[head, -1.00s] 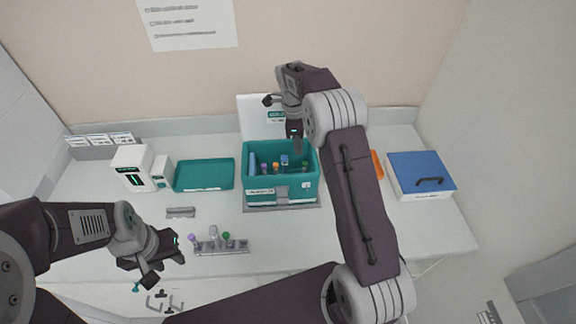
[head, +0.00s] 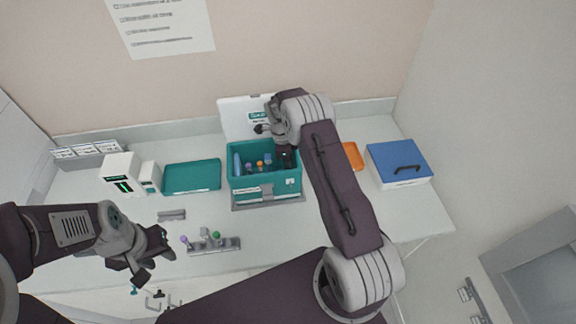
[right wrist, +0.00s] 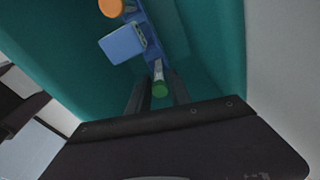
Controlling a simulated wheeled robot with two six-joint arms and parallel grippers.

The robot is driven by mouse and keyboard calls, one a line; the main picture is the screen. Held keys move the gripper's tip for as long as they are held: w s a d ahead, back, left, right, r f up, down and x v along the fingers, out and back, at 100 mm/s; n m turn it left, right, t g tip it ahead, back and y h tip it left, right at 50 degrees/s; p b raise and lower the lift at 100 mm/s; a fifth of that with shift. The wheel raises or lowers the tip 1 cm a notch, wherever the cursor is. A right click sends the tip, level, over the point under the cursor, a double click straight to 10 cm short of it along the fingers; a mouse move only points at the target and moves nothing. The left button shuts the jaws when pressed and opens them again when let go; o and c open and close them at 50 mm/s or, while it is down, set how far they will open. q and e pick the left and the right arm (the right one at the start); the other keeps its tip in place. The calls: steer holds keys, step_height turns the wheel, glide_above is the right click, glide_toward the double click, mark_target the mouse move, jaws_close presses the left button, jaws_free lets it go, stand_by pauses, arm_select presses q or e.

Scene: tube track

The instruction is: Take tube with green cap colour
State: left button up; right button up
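In the head view this gripper (head: 286,162) reaches down into the right part of the teal box (head: 266,196) and hides the tube. Another green cap (head: 216,235) shows in the grey rack (head: 230,244) on the bench. My left gripper (head: 160,262) is open and empty, left of that rack.
The teal box also holds a blue block (right wrist: 122,44) and an orange cap (right wrist: 111,7), close to the green-capped tube. A teal tray (head: 192,177) lies left of the box. A blue-lidded box (head: 398,160) stands at the right. The bench front is fairly clear.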

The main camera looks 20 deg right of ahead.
jaws_close()
steer(key=shift+r, duration=0.2)
step_height(320, 180, up, 8)
steer(key=b, duration=0.3)
steer(key=shift+r, duration=0.25)
step_height(320, 180, up, 9)
steer(key=shift+b, duration=0.45)
